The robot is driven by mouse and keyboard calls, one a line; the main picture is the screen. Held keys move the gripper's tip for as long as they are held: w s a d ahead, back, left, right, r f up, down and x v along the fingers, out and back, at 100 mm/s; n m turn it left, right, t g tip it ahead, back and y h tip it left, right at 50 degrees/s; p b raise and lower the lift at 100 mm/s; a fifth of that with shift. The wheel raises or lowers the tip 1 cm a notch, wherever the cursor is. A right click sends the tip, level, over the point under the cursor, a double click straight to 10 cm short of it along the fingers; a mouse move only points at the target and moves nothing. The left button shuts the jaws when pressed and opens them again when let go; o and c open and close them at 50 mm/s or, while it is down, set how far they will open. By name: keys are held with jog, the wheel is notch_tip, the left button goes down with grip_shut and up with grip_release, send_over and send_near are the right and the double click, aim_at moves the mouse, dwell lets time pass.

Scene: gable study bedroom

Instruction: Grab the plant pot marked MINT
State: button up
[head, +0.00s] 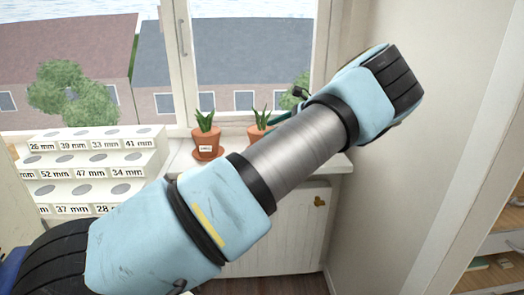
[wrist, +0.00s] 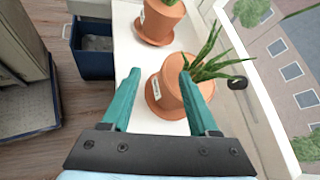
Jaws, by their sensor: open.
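Two terracotta plant pots with spiky green plants stand on saucers on the white windowsill. In the head view the left pot (head: 206,144) carries a small label, too small to read; the right pot (head: 258,136) is partly hidden behind my arm. In the wrist view one pot (wrist: 172,92) is near, just beyond and partly between my open fingers, with a pale label seen edge-on. The other pot (wrist: 160,20) stands farther off, its label also unreadable. I cannot tell which is marked MINT. My gripper (wrist: 160,78) is open and holds nothing.
A white stepped rack (head: 95,160) with size labels stands left of the sill in the head view. The window (head: 250,55) is behind the pots. A wall (head: 415,170) is close on the right. The wrist view shows a dark blue bin (wrist: 88,66) on the floor.

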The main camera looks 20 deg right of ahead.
jog(key=shift+m+t, duration=0.5)
jog(key=shift+m, duration=0.1)
jog(key=shift+w+a+f+p, duration=0.65)
jog(key=shift+w+f, duration=0.2)
jog(key=shift+f, duration=0.05)
jog(key=shift+w+a+f+p, duration=0.6)
jog(key=shift+w+f+p, duration=0.1)
jog(key=shift+w+f, duration=0.15)
jog(key=shift+w+a+f+p, duration=0.65)
jog(key=shift+w+f, duration=0.2)
jog(key=shift+f, duration=0.05)
grip_shut()
jog(key=shift+f, duration=0.1)
